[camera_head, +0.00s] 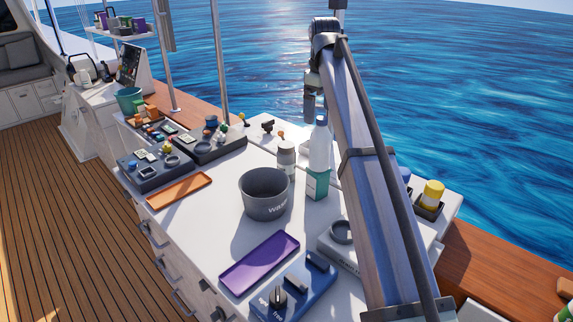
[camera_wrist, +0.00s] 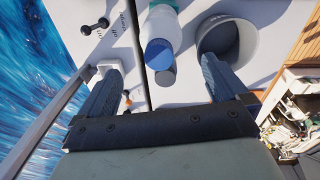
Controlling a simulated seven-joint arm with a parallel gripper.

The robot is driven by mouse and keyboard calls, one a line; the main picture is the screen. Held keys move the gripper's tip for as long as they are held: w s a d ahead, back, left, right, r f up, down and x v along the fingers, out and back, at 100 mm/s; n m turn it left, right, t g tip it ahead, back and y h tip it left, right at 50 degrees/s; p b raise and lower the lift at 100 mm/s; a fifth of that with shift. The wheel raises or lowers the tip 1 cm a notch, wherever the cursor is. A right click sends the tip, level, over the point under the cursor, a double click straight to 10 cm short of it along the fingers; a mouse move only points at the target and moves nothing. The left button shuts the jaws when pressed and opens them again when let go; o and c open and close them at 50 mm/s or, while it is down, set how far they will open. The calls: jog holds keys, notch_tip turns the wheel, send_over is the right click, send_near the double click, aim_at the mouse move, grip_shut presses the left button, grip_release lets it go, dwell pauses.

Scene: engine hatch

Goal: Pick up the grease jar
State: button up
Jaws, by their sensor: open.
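A small jar with a grey lid and pale label (camera_head: 286,158), which looks like the grease jar, stands upright on the white worktop; its label is too small to read. In the wrist view its grey lid (camera_wrist: 166,77) shows between my fingers in the picture, partly behind the bottle's blue cap. A taller white bottle with a teal label (camera_head: 318,165) stands just right of it; it also shows in the wrist view (camera_wrist: 163,28). My gripper (camera_head: 309,112) is open and empty, above and beyond the jar, apart from it. Its fingers (camera_wrist: 158,63) are spread wide.
The grey waste bin (camera_head: 265,205) stands left and in front of the jar. A purple tray (camera_head: 260,262), an orange tray (camera_head: 180,190) and a blue control box (camera_head: 295,290) lie nearer. A dark parts organiser (camera_head: 155,167) is left. A yellow-topped jar (camera_head: 433,192) stands right.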

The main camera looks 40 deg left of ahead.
aim_at(289, 148)
jog(key=a+f+m+y, duration=0.1)
jog(key=a+f+m, duration=0.1)
jog(key=a+f, duration=0.1)
jog(key=a+f+m+t+y, duration=0.1)
jog(key=a+f+m+y, duration=0.1)
jog(key=a+f, duration=0.2)
jog(key=a+f+m+y, duration=0.1)
jog(key=a+f+y, duration=0.1)
jog(key=f, duration=0.3)
jog(key=shift+s+a+f+m+t, duration=0.1)
jog(key=shift+s+a+m+t, duration=0.1)
jog(key=shift+a, duration=0.25)
jog(key=shift+s+a+f+m+t, duration=0.1)
jog(key=shift+s+a+m+t, duration=0.1)
jog(key=shift+a, duration=0.2)
jog(key=shift+f, duration=2.5)
jog(key=shift+d+x, duration=0.15)
jog(key=shift+x, duration=1)
jog(key=shift+d+x, duration=0.15)
jog(key=shift+x, duration=1)
jog(key=shift+f, duration=0.15)
jog(key=shift+c, duration=0.3)
jog(key=c, duration=1.2)
